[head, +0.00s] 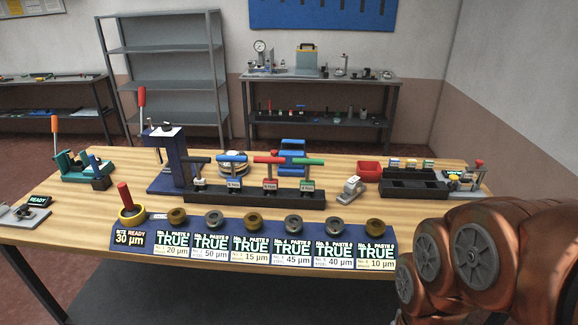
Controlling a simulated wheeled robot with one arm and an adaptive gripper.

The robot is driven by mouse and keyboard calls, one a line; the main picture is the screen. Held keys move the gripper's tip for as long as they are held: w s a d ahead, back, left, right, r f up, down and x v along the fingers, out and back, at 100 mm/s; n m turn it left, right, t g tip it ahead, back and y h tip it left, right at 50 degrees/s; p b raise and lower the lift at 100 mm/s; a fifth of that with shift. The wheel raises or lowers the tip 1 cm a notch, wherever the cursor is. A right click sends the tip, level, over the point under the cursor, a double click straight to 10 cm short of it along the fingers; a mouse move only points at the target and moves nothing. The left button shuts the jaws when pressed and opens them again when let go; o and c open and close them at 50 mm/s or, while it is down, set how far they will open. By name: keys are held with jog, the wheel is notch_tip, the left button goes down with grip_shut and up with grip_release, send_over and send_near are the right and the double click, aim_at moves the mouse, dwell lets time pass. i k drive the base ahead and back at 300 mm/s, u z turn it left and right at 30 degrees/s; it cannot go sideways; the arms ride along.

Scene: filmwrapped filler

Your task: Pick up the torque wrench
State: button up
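No tool is clearly marked as the torque wrench. The likeliest candidates are the T-handled tools standing upright in a long black rack (225,198) at the middle of the wooden table. They have a black handle (199,159), a blue handle (231,157), a red handle (268,160) and a green handle (308,161). Small labels show below the handles, too small to read surely. My gripper is out of view; only my copper-coloured arm shows at the lower right, right of the table's front edge.
A blue strip (200,250) with several ring-like parts and number signs lies along the front edge. A blue press (168,160) stands left of the rack. A red bin (370,170) and a black tray (413,188) are at the right. Bare wood (400,218) shows at front right.

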aim_at(270, 183)
jog(key=u, duration=0.15)
jog(key=i, duration=0.6)
jog(key=u, duration=0.95)
jog(key=i, duration=0.45)
jog(key=u, duration=0.5)
